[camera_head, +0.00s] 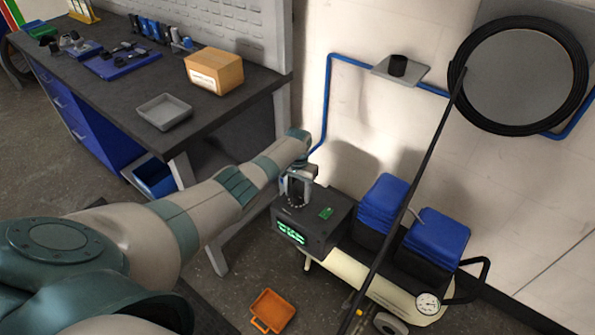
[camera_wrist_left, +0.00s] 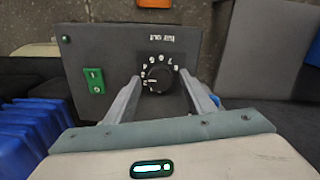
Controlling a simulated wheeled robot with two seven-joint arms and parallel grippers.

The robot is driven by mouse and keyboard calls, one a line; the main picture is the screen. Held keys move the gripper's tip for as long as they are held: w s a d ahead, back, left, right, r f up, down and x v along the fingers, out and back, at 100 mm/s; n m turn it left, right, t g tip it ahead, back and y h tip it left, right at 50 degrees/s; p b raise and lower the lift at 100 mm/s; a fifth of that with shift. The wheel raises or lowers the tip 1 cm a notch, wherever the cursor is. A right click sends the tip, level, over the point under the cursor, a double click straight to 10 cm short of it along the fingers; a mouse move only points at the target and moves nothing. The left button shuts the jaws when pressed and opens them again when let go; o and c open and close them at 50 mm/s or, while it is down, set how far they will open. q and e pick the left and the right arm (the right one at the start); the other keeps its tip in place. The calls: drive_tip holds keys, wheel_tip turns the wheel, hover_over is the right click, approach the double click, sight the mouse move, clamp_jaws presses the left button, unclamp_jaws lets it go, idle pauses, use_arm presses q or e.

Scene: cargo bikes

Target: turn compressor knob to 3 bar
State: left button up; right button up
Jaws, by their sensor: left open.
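The compressor's dark control box (camera_head: 315,222) has a lit green display (camera_head: 290,232) whose text is too small to read. It also fills the upper middle of the left wrist view (camera_wrist_left: 112,45). There the round black knob (camera_wrist_left: 158,80) sits on its face, ringed by white numbers; its setting cannot be read surely. My left gripper (camera_head: 297,198) is over the box, pointing down, and open. In the left wrist view its two fingers (camera_wrist_left: 161,84) lie on either side of the knob; I cannot tell whether they touch it. My right gripper is not in view.
A green switch (camera_wrist_left: 94,80) sits beside the knob. The compressor has blue-topped pump heads (camera_head: 383,200), a gauge (camera_head: 428,303) and a black handle (camera_head: 484,275). A black hose (camera_head: 405,205) crosses in front. An orange tray (camera_head: 271,310) lies on the floor. A workbench (camera_head: 115,95) stands left.

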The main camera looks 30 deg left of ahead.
use_arm(q)
wheel_tip(320, 180, up, 9)
drive_tip(key=p, duration=0.2)
wheel_tip(320, 180, up, 8)
hover_over(297, 196)
drive_tip(key=shift+w+f+b, duration=0.1)
drive_tip(key=shift+b, duration=0.25)
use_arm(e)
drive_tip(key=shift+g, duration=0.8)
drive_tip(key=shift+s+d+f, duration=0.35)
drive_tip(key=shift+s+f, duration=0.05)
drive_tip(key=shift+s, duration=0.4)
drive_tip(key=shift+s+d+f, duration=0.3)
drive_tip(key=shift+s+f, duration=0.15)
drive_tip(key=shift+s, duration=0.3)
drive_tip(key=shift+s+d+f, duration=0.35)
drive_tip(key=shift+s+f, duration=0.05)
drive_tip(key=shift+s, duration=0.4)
